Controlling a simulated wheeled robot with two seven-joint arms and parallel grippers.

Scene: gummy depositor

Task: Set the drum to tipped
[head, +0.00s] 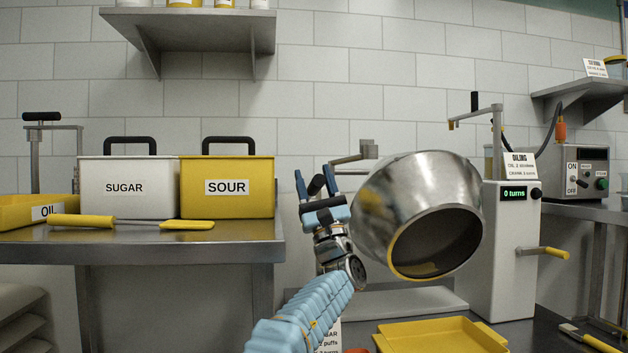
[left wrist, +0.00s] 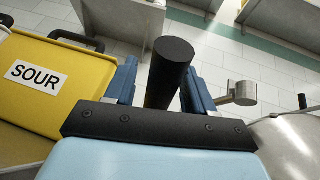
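The steel drum (head: 390,205) has a yellow-rimmed mouth and is tilted, its mouth facing forward and slightly down in the head view. Its edge also shows at the right of the left wrist view (left wrist: 295,140). My left gripper (head: 316,190) is just left of the drum. In the left wrist view, a black cylindrical handle (left wrist: 168,72) stands between its two blue fingers (left wrist: 160,85). Narrow gaps show on both sides of the handle, so the fingers look open around it. The handle's lower end is hidden behind the gripper's palm. My right gripper is out of view.
White SUGAR (head: 128,200) and yellow SOUR (head: 227,165) bins stand on the steel table (head: 180,250) at left. A yellow tray (head: 440,335) lies below the drum. The oiling unit (head: 512,250), with a yellow-handled crank (head: 545,252), stands right of the drum.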

